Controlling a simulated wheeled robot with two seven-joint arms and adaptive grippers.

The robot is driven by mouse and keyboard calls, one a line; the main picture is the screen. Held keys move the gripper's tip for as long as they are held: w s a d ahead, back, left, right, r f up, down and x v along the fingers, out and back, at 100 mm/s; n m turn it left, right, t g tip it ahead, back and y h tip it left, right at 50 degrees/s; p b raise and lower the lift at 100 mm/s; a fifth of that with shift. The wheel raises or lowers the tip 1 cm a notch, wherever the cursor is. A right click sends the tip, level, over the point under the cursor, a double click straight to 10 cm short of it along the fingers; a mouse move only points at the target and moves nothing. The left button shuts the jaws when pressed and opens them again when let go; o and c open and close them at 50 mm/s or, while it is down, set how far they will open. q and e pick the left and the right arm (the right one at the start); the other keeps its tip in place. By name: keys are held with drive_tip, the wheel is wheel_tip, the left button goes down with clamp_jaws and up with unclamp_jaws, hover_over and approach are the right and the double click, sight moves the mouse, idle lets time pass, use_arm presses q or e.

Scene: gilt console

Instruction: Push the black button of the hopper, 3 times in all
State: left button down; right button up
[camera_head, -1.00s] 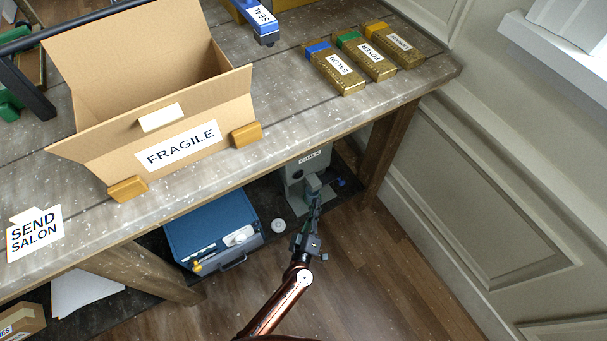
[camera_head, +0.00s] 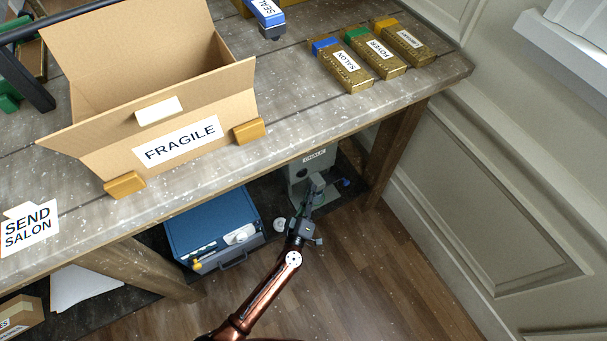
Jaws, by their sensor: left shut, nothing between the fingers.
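The hopper (camera_head: 298,172) is a grey-green box labelled "CHALK" on the dark shelf under the table. Its black button cannot be made out; my gripper covers part of the hopper's front. My left gripper (camera_head: 315,190) is shut and empty, its fingertips at the hopper's front. I cannot tell whether they touch it. My right gripper is not in view.
The table edge (camera_head: 350,118) overhangs the hopper, and a wooden leg (camera_head: 397,150) stands to its right. A blue case (camera_head: 213,228) and a small white round thing (camera_head: 279,224) are to its left. An open "FRAGILE" box (camera_head: 165,125) and gold bars (camera_head: 342,68) lie on the tabletop.

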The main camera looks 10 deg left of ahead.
sight(303, 174)
use_arm(q)
drive_tip(key=shift+w+a, duration=0.95)
drive_tip(key=shift+w, duration=0.1)
idle(0.8)
drive_tip(key=shift+w+a, duration=0.25)
drive_tip(key=shift+w, duration=0.05)
drive_tip(key=shift+w+a+r, duration=0.1)
drive_tip(key=shift+w+a, duration=0.2)
idle(0.9)
drive_tip(key=shift+s+d, duration=0.1)
drive_tip(key=shift+s+d+p, duration=0.45)
drive_tip(key=shift+s, duration=0.05)
drive_tip(key=shift+s, duration=0.1)
